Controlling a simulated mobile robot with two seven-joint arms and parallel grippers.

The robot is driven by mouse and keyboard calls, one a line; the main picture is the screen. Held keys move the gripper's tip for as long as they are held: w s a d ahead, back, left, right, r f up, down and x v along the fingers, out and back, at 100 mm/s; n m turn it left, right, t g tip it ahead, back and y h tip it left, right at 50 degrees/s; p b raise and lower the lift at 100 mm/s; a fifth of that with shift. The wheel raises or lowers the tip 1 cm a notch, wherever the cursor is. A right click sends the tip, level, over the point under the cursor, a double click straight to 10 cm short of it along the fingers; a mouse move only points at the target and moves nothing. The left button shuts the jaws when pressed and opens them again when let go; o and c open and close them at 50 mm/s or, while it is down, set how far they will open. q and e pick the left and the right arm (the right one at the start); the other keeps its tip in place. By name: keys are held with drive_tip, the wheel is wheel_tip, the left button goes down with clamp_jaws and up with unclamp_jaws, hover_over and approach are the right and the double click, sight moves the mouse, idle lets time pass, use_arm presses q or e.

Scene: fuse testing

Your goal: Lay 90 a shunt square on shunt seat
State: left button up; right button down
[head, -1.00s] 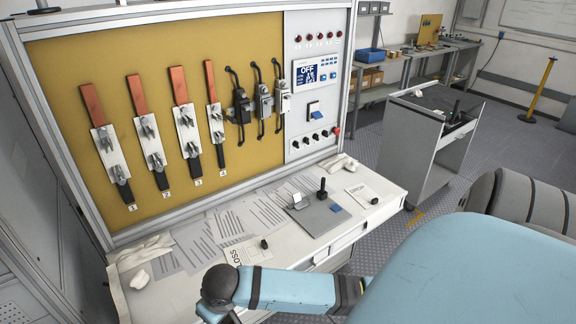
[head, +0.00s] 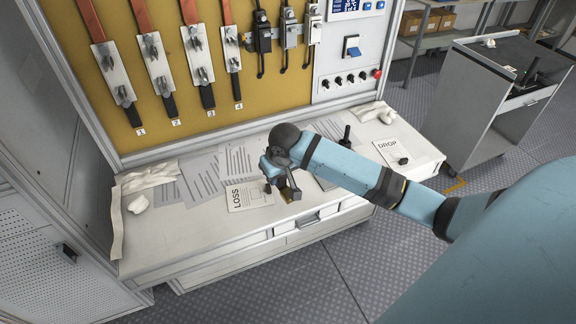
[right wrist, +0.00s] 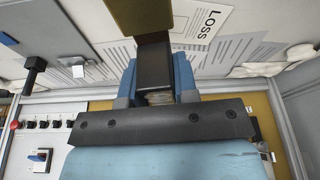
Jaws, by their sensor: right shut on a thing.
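My right gripper (head: 283,188) comes in from the right over the front of the bench, near the LOSS card. In the right wrist view its blue fingers (right wrist: 157,85) are shut on a dark block (right wrist: 154,62). A brass-coloured piece (right wrist: 140,20) shows beyond this block; the held thing looks like the shunt, though its label is not readable. A grey board with a black post (head: 347,137) is mostly hidden behind my right forearm. Its post (right wrist: 34,68) and a small pale block (right wrist: 76,68) show in the wrist view. I cannot tell which part is the shunt seat. My left gripper is out of view.
The LOSS card (head: 250,195) and DROP card (head: 390,150) lie on the white bench (head: 200,230), with printed sheets and white cloths (head: 150,180). The mustard panel (head: 110,80) with fuses stands behind. A grey cart (head: 485,110) stands to the right.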

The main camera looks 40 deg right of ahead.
drive_tip(key=w+d+r+m+b, duration=0.2)
drive_tip(key=w+d+r+b, duration=0.25)
drive_tip(key=w+d, duration=0.65)
drive_tip(key=shift+h, duration=0.3)
drive_tip(key=f, duration=0.6)
drive_tip(key=d+f, duration=0.1)
drive_tip(key=f, duration=0.5)
drive_tip(key=s+f, duration=0.1)
drive_tip(key=f, duration=0.5)
drive_tip(key=shift+s+d+f, duration=0.1)
drive_tip(key=shift+d+f, duration=0.05)
drive_tip(key=shift+f, duration=0.05)
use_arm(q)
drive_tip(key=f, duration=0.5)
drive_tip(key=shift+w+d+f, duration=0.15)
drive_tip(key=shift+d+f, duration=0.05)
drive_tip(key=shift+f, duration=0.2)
use_arm(e)
drive_tip(key=c, duration=0.9)
unclamp_jaws()
